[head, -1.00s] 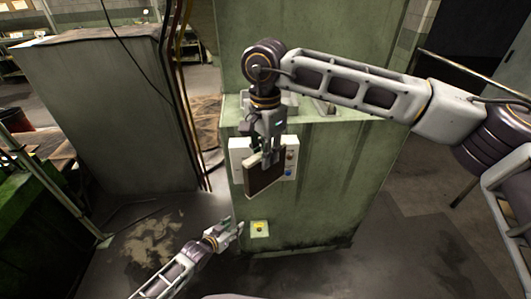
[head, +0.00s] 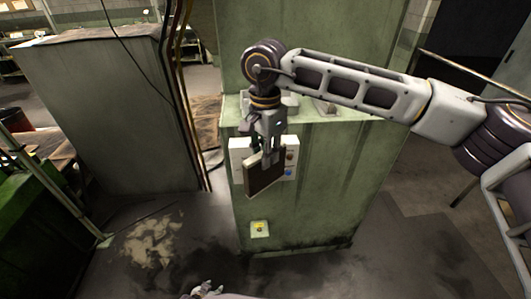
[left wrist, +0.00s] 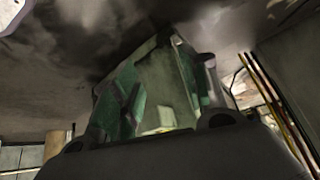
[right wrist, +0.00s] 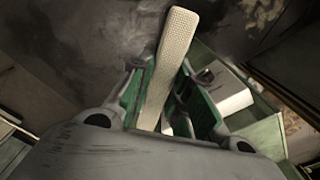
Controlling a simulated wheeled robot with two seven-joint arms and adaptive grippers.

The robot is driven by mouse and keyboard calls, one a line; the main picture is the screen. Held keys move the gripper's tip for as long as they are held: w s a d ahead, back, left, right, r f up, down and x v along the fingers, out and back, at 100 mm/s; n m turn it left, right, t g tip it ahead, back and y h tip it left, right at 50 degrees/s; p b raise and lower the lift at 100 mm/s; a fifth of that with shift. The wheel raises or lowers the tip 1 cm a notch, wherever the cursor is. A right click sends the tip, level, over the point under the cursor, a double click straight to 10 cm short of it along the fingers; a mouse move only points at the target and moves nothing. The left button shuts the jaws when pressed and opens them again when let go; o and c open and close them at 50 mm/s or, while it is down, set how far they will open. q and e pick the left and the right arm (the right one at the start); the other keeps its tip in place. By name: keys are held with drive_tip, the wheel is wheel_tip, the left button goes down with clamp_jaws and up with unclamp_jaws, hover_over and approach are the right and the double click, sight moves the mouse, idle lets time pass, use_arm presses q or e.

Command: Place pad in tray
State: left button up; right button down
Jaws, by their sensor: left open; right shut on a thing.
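The pad (head: 264,174) is a flat, dark brown block with a pale edge. My right gripper (head: 267,156) is shut on its upper part and holds it hanging in front of the green machine's face. In the right wrist view the pad (right wrist: 172,65) shows as a pale, textured strip between the green-lined fingers (right wrist: 172,95). My left gripper (head: 208,288) is low at the bottom edge of the head view, apart from the pad. In the left wrist view its green-lined fingers (left wrist: 158,90) are spread and empty.
The green machine (head: 320,190) stands in the middle, with a ledge (head: 345,112) behind the right gripper. A white button panel (head: 238,150) is partly hidden by the pad. A yellow button box (head: 260,229) sits lower down. Grey cabinet (head: 120,110) at left; open floor in front.

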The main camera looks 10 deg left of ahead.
use_arm(q)
drive_tip(key=s+f+g, duration=0.1)
drive_tip(key=s+f, duration=0.3)
drive_tip(key=s, duration=0.5)
drive_tip(key=s+d+f+g, duration=0.1)
drive_tip(key=s+f, duration=0.3)
drive_tip(key=s, duration=0.6)
drive_tip(key=s+d+f+g, duration=0.1)
drive_tip(key=s+f+g, duration=0.2)
drive_tip(key=s, duration=0.6)
drive_tip(key=shift+s+f+y, duration=0.15)
drive_tip(key=shift+f+y, duration=0.25)
drive_tip(key=shift+f, duration=0.45)
drive_tip(key=shift+d, duration=0.1)
